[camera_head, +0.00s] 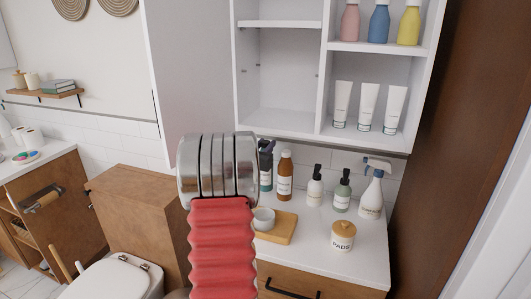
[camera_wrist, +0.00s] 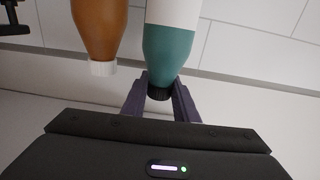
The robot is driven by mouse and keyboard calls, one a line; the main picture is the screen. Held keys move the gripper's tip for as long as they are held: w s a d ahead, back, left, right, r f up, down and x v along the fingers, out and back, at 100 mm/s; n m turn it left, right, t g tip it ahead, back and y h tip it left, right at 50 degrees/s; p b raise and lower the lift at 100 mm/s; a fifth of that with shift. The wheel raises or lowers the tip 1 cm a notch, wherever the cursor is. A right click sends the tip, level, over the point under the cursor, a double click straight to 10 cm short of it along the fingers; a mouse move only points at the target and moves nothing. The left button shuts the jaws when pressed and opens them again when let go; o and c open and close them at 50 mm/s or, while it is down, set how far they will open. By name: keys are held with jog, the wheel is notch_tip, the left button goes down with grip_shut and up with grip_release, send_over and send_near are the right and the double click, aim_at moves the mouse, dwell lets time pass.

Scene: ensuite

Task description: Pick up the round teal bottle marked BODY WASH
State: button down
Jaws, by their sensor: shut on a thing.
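The round teal bottle (camera_head: 266,182) stands on the white counter at the back, left of an amber bottle, partly hidden behind my arm. In the wrist view the teal bottle (camera_wrist: 169,54) appears upside down, with a white label band and a dark cap. My gripper (camera_wrist: 160,96) is shut on it, one dark finger on each side of the cap and neck. In the head view my gripper (camera_head: 265,147) shows only as a dark shape at the bottle's top. The label's wording is too small to read.
The amber bottle (camera_head: 285,176) stands close on the right; its white cap also shows in the wrist view (camera_wrist: 103,68). Pump bottles (camera_head: 315,188), a spray bottle (camera_head: 372,192), a PADS jar (camera_head: 343,236) and a wooden tray (camera_head: 283,232) share the counter. A shelf cabinet (camera_head: 325,90) hangs above.

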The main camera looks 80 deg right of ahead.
notch_tip(320, 180, up, 5)
jog(key=shift+f, duration=0.15)
jog(key=shift+a, duration=0.2)
jog(key=w+a, duration=0.1)
jog(key=a, duration=1.8)
jog(key=shift+w, duration=0.4)
